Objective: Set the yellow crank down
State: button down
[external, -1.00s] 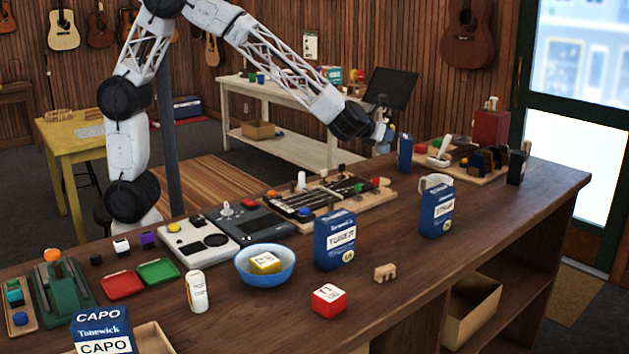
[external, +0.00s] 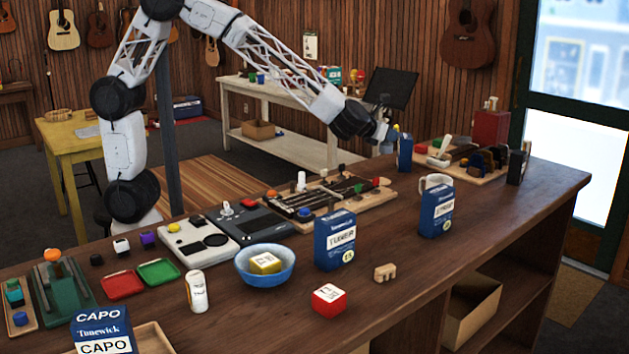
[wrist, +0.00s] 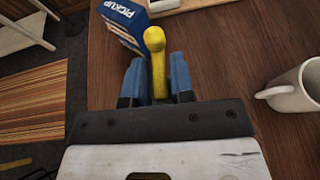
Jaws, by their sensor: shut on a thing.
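The yellow crank (wrist: 156,50) shows in the wrist view, its rounded knob upward in the picture and its shaft between my fingers. My gripper (wrist: 156,78) is shut on it, with a blue finger on each side. In the external view my gripper (external: 388,140) is above the back edge of the dark wood counter (external: 480,240), near the blue pickup box.
The blue pickup box (wrist: 125,22) stands close beside the crank; it also shows in the external view (external: 405,152). A white mug (wrist: 295,92) is to the right. A wooden board with parts (external: 450,155) lies beyond. Bare counter lies between box and mug.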

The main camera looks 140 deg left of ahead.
jog(key=shift+w+d+f+m+t+h, duration=1.25)
jog(key=shift+w+d+m+t+h, duration=1.05)
jog(key=shift+w+d+m+t, duration=1.45)
jog(key=shift+w+d+f+m+t+h, duration=1.25)
jog(key=shift+w+d+m+t+h, duration=1.4)
jog(key=shift+w+d, duration=2.05)
jog(key=d+m+g+h, duration=0.4)
jog(key=d+m+h, duration=0.9)
jog(key=d, duration=0.7)
jog(key=shift+s+f, duration=0.4)
jog(key=shift+s, duration=0.05)
